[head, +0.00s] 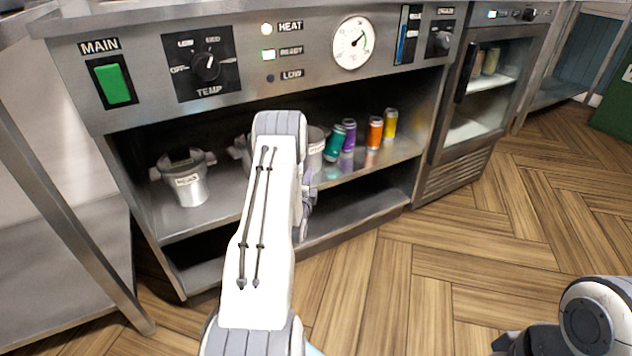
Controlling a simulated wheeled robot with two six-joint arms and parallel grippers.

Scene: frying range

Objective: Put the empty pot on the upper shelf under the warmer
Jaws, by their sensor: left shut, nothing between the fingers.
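A metal pot (187,185) with side handles and a small label stands upright on the left of the upper shelf (217,205), under the control panel. Its inside looks dark; I cannot tell its contents. A second metal pot (316,148) stands further right on the same shelf, mostly hidden behind my left arm. I cannot tell which pot is the empty one. My left gripper (306,204) is partly hidden by its own arm, in front of the shelf opening; it is shut and holds nothing. My right arm shows at the lower right, with its gripper out of view.
Several coloured cans (375,133) stand on the shelf's right part. A lower shelf (350,218) lies below and looks bare where visible. A glass-door fridge (480,110) stands on the right. A metal table (60,255) is at the left. The wooden floor is clear.

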